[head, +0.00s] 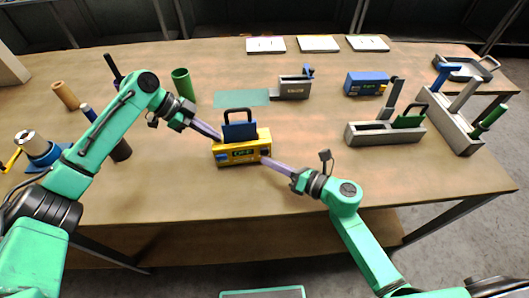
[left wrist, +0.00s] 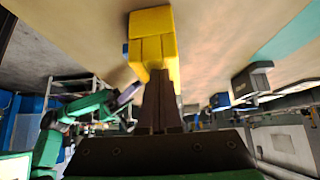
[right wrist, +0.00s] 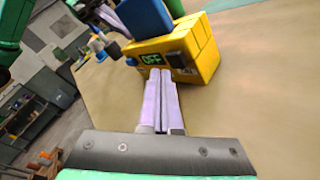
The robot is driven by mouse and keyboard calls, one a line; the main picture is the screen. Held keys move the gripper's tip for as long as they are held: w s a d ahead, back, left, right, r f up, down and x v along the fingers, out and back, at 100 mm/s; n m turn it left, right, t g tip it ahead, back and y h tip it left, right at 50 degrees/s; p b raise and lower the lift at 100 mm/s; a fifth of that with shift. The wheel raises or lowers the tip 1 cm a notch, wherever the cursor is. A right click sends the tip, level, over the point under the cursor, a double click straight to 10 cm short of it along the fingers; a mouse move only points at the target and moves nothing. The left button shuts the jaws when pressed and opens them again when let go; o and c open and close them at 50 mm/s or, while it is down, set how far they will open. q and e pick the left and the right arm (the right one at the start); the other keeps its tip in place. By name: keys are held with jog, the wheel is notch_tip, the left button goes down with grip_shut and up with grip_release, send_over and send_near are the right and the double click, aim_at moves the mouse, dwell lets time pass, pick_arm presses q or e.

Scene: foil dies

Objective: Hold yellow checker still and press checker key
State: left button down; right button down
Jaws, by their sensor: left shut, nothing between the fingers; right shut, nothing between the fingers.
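The yellow checker (head: 241,150) stands on the table near its front edge, its display reading OFF. A blue block (head: 239,131) with a black handle stands in its top. My left gripper (head: 218,138) is shut and empty, its tips at the checker's left end; in the left wrist view they meet the yellow body (left wrist: 153,42), but contact is unclear. My right gripper (head: 265,160) is shut and empty, its tips close to the front right of the checker. In the right wrist view they lie just below a dark key-like patch (right wrist: 178,60); a blue knob (right wrist: 130,61) is left of the display.
A green cup (head: 183,84) and a teal mat (head: 241,97) lie behind the checker. A grey fixture (head: 292,88), a blue box (head: 366,83) and a grey rack (head: 385,132) stand to the right. The table front between the arms is clear.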

pick_arm(q)
jog(key=shift+s+f, duration=0.2)
jog(key=shift+f, duration=0.15)
pick_arm(e)
jog(key=shift+w+f, duration=0.1)
jog(key=shift+w, duration=0.2)
jog(key=shift+w, duration=0.5)
jog(key=shift+s, duration=0.95)
jog(key=shift+s+d, duration=0.15)
jog(key=shift+s, duration=1.35)
jog(key=shift+s+d, duration=0.15)
jog(key=shift+s, duration=1.35)
